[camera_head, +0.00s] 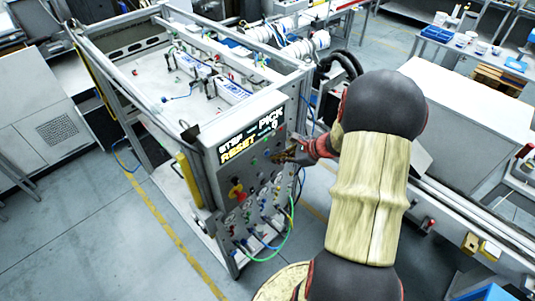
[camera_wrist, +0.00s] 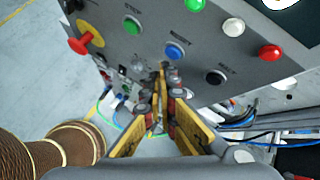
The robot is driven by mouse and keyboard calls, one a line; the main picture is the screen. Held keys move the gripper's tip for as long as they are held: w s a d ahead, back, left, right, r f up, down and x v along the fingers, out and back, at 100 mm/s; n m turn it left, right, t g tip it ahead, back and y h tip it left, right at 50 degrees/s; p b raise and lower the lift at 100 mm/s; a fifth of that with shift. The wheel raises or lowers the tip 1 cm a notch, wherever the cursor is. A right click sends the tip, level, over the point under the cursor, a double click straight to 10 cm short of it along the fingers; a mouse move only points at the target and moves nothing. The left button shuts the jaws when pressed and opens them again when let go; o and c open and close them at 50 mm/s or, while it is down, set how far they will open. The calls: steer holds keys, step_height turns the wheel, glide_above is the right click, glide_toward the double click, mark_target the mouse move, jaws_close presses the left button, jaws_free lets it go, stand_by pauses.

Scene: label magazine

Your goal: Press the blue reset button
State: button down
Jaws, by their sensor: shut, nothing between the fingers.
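The blue button (camera_wrist: 173,52) sits on a grey control panel (camera_wrist: 150,14), with a small label above it that seems to read RESET. In the wrist view my gripper (camera_wrist: 165,76) is shut and empty, its yellow-and-black fingers pointing at the panel with the tips just below the blue button. I cannot tell whether the tips touch the panel. In the head view my gripper (camera_head: 284,157) is at the right part of the panel (camera_head: 226,177), below the lit sign, and the blue button cannot be singled out with certainty there.
Near the blue button are a green button (camera_wrist: 131,26), a black button (camera_wrist: 215,77), a white button (camera_wrist: 233,26) and a red button (camera_wrist: 269,52). A red emergency knob on yellow (camera_wrist: 82,42) is at the left. Cables (camera_head: 273,247) hang from the lower panel.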

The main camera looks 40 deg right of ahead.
steer(key=shift+w, duration=0.15)
steer(key=shift+w, duration=0.3)
steer(key=shift+w+b, duration=0.3)
steer(key=shift+w, duration=0.1)
stand_by(0.8)
steer(key=shift+s, duration=0.85)
steer(key=s, duration=0.5)
steer(key=shift+d, duration=0.2)
stand_by(1.0)
